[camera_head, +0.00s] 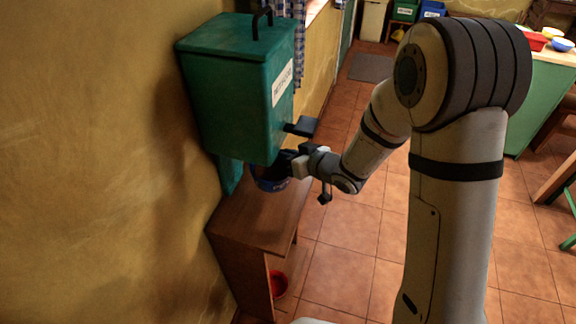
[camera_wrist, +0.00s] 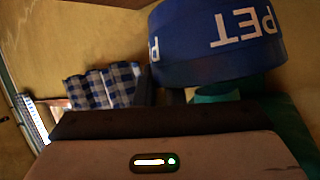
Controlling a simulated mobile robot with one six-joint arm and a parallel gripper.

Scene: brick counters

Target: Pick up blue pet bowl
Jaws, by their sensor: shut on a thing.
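The blue pet bowl (camera_head: 270,183) is under the green dispenser box, just above or on the wooden table, in the head view. The dispenser and my gripper hide most of it. In the wrist view the bowl (camera_wrist: 216,42) is large at the top, with white "PET" lettering upside down in the picture. My gripper (camera_head: 286,166) is at the bowl's right side in the head view, shut on it. The fingertips are mostly hidden, and I cannot tell whether the bowl touches the table.
The green lidded dispenser (camera_head: 225,95) hangs on the yellow wall close above my gripper. The wooden table (camera_head: 250,218) stands below, with a red bowl (camera_head: 279,283) on the floor level beneath. A checked cloth (camera_wrist: 104,86) hangs nearby. Tiled floor (camera_head: 350,240) is open to the right.

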